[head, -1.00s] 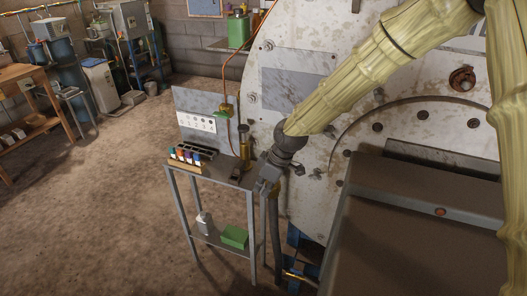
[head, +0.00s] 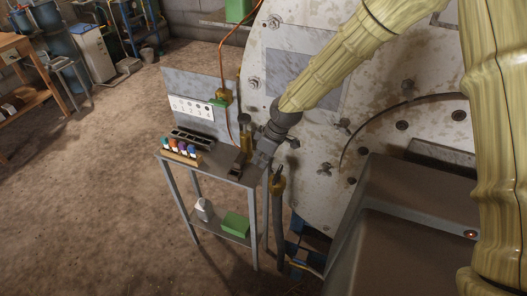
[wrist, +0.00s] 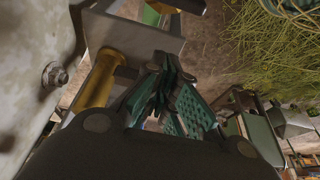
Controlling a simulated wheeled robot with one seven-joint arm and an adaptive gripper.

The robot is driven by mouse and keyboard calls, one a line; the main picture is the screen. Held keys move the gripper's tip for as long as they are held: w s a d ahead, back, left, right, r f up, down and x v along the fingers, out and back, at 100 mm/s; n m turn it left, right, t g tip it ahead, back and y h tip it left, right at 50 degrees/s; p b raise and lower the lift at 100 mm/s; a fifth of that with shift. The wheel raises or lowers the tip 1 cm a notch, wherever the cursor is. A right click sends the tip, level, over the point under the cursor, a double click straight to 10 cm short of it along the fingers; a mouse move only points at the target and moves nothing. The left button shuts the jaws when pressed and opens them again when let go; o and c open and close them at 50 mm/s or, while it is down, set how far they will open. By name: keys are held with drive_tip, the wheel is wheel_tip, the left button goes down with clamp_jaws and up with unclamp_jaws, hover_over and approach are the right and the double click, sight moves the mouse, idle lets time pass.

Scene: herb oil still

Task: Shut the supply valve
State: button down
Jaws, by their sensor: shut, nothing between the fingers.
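A brass valve (head: 226,96) sits on a copper pipe beside the grey panel, with a small green handle (head: 217,103) pointing left. No label shows whether this is the supply valve. My gripper (head: 262,160) is shut and empty. In the head view it is at the right end of the small metal table, below and to the right of the brass valve and apart from it. In the wrist view the green-padded fingers (wrist: 163,68) are together, with a brass cylinder (wrist: 97,82) to their left. The fingertips are hard to make out in the head view.
The metal table (head: 229,168) carries a rack of coloured bottles (head: 180,151); its lower shelf holds a white bottle (head: 204,210) and a green box (head: 235,223). A large pale drum (head: 310,185) stands behind my arm.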

sight(278, 176)
drive_tip(key=f+p, duration=0.1)
drive_tip(key=s+d+f+p, duration=0.1)
drive_tip(key=d+f+p, duration=0.1)
drive_tip(key=f, duration=0.1)
drive_tip(key=shift+s, duration=0.35)
idle(0.3)
drive_tip(key=shift+d, duration=0.1)
